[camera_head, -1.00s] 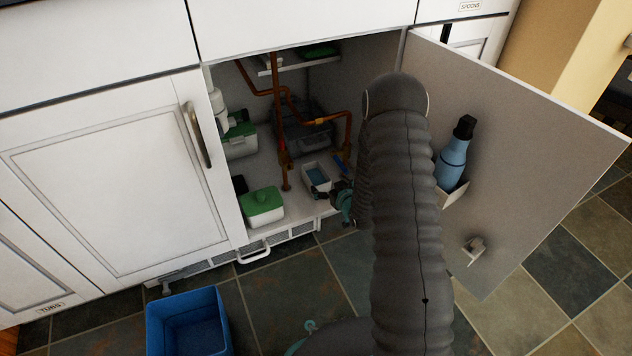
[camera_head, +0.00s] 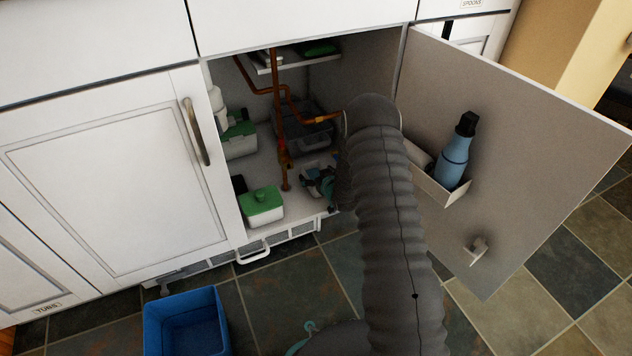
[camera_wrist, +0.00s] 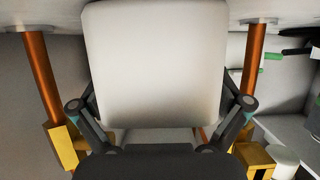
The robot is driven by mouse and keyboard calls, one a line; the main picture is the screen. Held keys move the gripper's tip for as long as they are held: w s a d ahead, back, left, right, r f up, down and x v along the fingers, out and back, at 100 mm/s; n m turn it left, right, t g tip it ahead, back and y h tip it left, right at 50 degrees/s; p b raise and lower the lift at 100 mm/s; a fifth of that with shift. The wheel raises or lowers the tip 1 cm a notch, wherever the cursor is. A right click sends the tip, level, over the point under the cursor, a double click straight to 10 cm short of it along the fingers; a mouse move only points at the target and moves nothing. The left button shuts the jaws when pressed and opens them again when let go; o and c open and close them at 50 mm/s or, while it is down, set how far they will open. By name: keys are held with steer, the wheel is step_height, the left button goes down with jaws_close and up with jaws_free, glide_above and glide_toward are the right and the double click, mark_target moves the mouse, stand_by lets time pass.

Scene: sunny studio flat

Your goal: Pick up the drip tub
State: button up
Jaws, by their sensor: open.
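The drip tub (camera_wrist: 155,60) is a white, rounded, box-like tub that fills the middle of the wrist view. In the head view it stands on the cabinet floor near the front, mostly hidden behind my gripper (camera_head: 322,184). My gripper is open, and in the wrist view its fingers (camera_wrist: 160,108) stand apart at the left and right sides of the tub. I cannot tell whether either finger touches it.
Copper pipes (camera_head: 277,110) rise just left of my gripper; brass fittings (camera_wrist: 62,143) flank it. A green-lidded box (camera_head: 263,208) stands front left, a dark bin (camera_head: 305,133) behind. The open door (camera_head: 540,150) holds a blue bottle (camera_head: 454,160). A blue crate (camera_head: 187,325) stands on the floor.

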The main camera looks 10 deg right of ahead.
steer(key=shift+s, duration=0.1)
steer(key=c, duration=1.4)
